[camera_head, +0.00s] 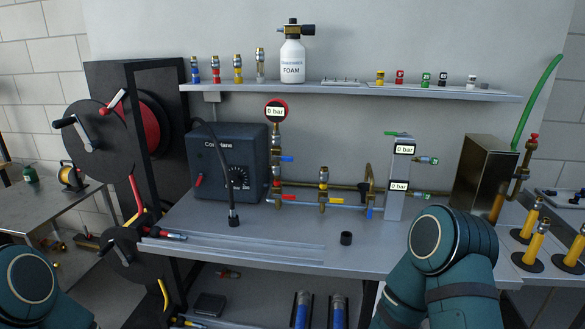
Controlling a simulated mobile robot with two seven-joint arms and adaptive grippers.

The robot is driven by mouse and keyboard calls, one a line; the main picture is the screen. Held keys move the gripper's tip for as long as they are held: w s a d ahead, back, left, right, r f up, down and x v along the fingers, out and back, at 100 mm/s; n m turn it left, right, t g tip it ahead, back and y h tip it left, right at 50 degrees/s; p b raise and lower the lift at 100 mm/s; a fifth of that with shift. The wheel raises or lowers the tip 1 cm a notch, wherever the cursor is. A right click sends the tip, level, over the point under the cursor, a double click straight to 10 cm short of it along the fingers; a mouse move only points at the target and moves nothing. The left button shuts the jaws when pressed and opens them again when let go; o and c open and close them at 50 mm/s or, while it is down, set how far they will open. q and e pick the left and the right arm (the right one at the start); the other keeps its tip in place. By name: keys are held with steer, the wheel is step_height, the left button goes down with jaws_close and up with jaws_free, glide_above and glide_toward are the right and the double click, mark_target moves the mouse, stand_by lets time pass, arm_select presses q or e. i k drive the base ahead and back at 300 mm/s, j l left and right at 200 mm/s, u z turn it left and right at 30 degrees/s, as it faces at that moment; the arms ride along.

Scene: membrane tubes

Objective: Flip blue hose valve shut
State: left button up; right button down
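A small blue valve lever (287,158) sticks out to the right of the upright brass pipe (276,140), under the round red gauge reading 0 bar. A second small blue handle (370,213) sits low at the right end of the horizontal pipe, left of the grey block. I cannot tell which of these is the hose valve, or whether either is open or shut. My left arm shows only as a rounded dark teal link at the lower left. My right arm's link covers part of the bench's right front. Both grippers are out of view.
A dark grey pressure washer box (225,165) stands left of the pipes, with a black lance in front. A hose reel (95,140) is at far left. A shelf (350,92) with a foam bottle (292,60) runs above.

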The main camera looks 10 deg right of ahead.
mark_target(369, 214)
steer(key=i+l+u, duration=0.1)
steer(key=l+u, duration=0.15)
steer(key=l, duration=0.75)
steer(key=l+u, duration=0.25)
steer(key=l, duration=0.75)
